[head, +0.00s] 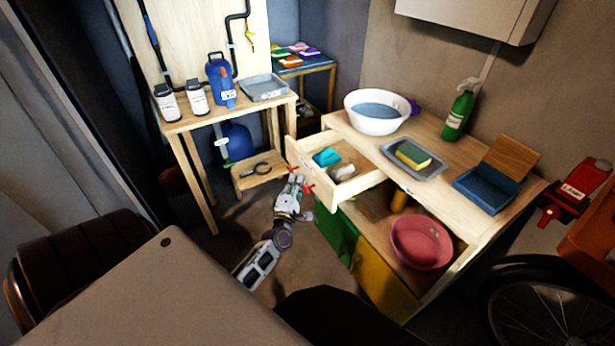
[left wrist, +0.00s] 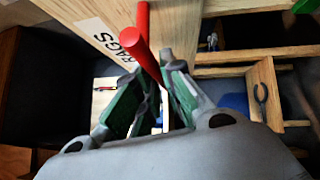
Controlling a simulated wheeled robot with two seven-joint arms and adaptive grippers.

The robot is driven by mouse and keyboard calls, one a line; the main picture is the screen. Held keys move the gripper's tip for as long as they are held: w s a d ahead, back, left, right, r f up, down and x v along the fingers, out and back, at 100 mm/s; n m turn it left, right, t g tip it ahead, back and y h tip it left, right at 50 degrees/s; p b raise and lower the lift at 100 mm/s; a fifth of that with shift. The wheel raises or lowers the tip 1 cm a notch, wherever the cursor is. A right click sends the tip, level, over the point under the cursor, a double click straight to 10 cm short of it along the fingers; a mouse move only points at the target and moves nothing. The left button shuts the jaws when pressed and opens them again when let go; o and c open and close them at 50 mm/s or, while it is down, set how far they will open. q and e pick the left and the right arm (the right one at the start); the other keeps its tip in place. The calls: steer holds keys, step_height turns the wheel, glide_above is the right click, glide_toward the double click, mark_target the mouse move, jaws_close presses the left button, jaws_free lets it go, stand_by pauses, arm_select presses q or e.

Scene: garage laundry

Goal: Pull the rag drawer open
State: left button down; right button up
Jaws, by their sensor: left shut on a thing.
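The rag drawer (head: 350,187) juts out from the left part of the wooden bench in the head view, with a teal cloth (head: 326,157) and a pale cloth (head: 343,172) inside. Its front (left wrist: 85,18) carries a label reading RAGS in the left wrist view. A red bar handle (left wrist: 136,42) runs along that front. My left gripper (head: 299,182) is at the drawer front, and in the left wrist view (left wrist: 150,85) its fingers are shut around the red handle. My right gripper does not show.
The bench top holds a white basin (head: 377,126), a grey tray with a sponge (head: 413,154) and a blue box (head: 487,190). A pink tub (head: 421,243) sits on the shelf below. A low wooden stool (head: 257,174) stands left of the drawer. Some floor is clear before it.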

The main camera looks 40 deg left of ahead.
arm_select(q)
steer(key=s+a, duration=0.3)
steer(key=s, duration=0.5)
steer(key=shift+p, duration=0.4)
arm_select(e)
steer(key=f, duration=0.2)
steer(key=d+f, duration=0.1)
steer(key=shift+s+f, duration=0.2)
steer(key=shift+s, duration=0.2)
arm_select(q)
steer(key=shift+a+f, duration=0.1)
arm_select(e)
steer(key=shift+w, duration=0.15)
arm_select(q)
steer(key=c, duration=1.6)
jaws_free()
steer(key=shift+w, duration=0.1)
steer(key=shift+o, duration=0.4)
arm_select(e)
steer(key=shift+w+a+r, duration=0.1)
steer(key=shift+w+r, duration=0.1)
arm_select(q)
steer(key=v, duration=1.2)
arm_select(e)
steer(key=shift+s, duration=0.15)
